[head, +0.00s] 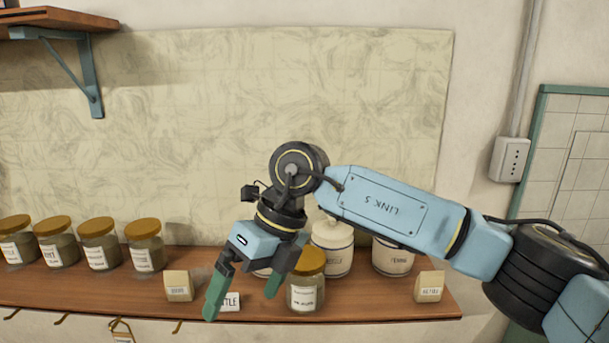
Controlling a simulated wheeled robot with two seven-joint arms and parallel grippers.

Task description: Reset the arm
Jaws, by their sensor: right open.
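My right arm reaches in from the right in the head view, its blue link crossing in front of the wall. My right gripper (243,298) hangs from its wrist, pointing down in front of the wooden shelf. Its two green fingers are apart and nothing shows between them except a label card (231,302) behind. A brown-lidded jar (306,294) appears just right of the fingers; whether they touch is not clear. My left gripper is not in view.
The wooden shelf (395,304) holds several brown-lidded jars (97,243) at left, white canisters (333,247) behind my gripper, and small cards (178,286). Hooks hang below. A bracketed shelf (62,20) is at upper left.

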